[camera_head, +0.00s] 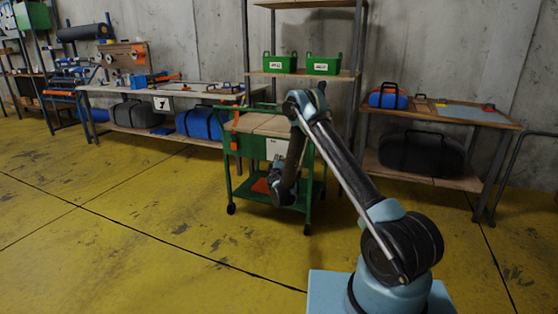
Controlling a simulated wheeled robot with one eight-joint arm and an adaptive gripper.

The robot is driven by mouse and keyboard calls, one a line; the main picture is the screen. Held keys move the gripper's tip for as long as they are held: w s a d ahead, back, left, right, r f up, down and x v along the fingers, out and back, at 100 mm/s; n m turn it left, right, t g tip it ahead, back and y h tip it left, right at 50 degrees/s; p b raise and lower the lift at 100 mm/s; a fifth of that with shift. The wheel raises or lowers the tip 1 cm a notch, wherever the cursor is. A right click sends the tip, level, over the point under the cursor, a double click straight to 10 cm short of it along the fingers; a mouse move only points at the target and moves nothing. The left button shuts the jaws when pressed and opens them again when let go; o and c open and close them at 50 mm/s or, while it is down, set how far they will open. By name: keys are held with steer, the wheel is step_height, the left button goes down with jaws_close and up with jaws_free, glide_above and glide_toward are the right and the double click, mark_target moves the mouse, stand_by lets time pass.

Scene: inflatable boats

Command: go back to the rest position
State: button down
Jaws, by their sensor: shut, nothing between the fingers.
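My arm rises from its pale blue base at the lower right, bends at a high elbow and reaches down in front of the green cart (236,143). My gripper (278,186) is at the low end of the arm, small and dark, in front of the cart's lower part. It is shut and holds nothing. Its fingertips are hard to make out, and I cannot tell how far it is from the cart.
A long workbench (210,90) stands at the left wall with bags beneath. A shelf (300,75) behind the cart holds two green bins (280,64). A right table (440,112) carries a blue bag (388,97). The yellow floor (130,235) at left is clear.

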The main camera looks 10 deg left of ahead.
steer(key=s+d+r+m+g+h, duration=0.1)
steer(key=d+r+m+g+h, duration=0.35)
steer(key=d+r, duration=1.35)
steer(key=s+d+r+m+g+h, duration=0.2)
steer(key=s+d+r+m, duration=0.1)
steer(key=s+d, duration=0.5)
steer(key=s+d+r+m+g+h, duration=0.1)
steer(key=s+d+r+m+g, duration=0.2)
steer(key=s+d, duration=0.55)
steer(key=s+d+f+m+g+y, duration=0.15)
steer(key=s+d, duration=0.35)
steer(key=s, duration=0.5)
steer(key=s+d+m+g, duration=0.2)
steer(key=s+d, duration=0.3)
steer(key=s, duration=0.6)
steer(key=s+a+f+g+y, duration=0.1)
steer(key=s+f, duration=0.2)
steer(key=s, duration=0.5)
steer(key=s+a+f+m+g+y, duration=0.1)
steer(key=s+f+y, duration=0.1)
steer(key=s, duration=0.7)
steer(key=s+a+f+g+y, duration=0.1)
steer(key=s+f+g, duration=0.1)
steer(key=s+f, duration=0.3)
steer(key=s, duration=0.3)
steer(key=shift+s+a, duration=0.15)
steer(key=shift+a, duration=0.2)
